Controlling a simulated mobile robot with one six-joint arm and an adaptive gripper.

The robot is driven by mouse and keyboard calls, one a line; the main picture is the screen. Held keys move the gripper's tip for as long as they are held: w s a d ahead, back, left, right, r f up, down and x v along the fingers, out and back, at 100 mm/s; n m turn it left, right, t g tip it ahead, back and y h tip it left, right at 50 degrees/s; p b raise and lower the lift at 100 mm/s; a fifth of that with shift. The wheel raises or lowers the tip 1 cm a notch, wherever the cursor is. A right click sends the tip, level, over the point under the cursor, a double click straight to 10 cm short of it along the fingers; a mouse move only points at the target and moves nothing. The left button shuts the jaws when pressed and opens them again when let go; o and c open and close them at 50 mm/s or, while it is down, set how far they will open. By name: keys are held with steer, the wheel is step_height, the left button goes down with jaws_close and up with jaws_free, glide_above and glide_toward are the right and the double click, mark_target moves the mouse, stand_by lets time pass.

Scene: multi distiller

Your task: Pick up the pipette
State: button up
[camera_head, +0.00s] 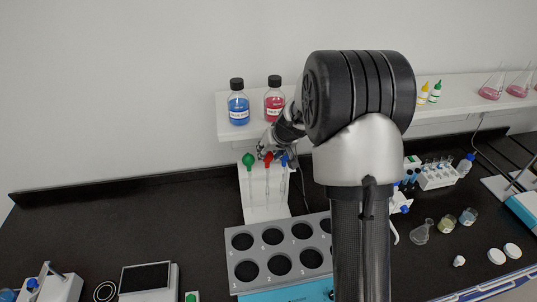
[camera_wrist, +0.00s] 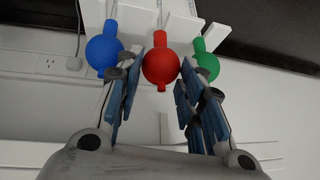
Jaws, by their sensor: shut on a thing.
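Three pipettes with coloured bulbs hang in a row at a white stand (camera_head: 262,211). They are a green one (camera_head: 249,161), a red one (camera_head: 268,160) in the middle and a blue one (camera_head: 285,160). My gripper (camera_wrist: 172,66) is shut on the red bulb (camera_wrist: 160,62), with a finger on each side of it. The blue bulb (camera_wrist: 103,52) is just left of the left finger, and the green bulb (camera_wrist: 207,63) is close by the right finger. In the head view my arm hides part of the area right of the stand.
A white shelf (camera_head: 446,97) above holds a blue bottle (camera_head: 238,107) and a red bottle (camera_head: 274,101) close to the stand. A grey rack with round holes (camera_head: 287,246) stands in front. A tube rack (camera_head: 437,176) and flasks are at right.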

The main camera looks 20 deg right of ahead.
steer(key=s+a+b, duration=0.1)
steer(key=s+b, duration=0.1)
steer(key=s, duration=0.5)
step_height(320, 180, up, 13)
steer(key=p, duration=0.3)
steer(key=s+a+b, duration=0.2)
steer(key=s+b, duration=0.1)
steer(key=s, duration=0.4)
steer(key=shift+s+r, duration=0.15)
steer(key=shift+r, duration=0.15)
step_height(320, 180, up, 3)
steer(key=shift+r+p, duration=0.1)
steer(key=shift+p, duration=0.65)
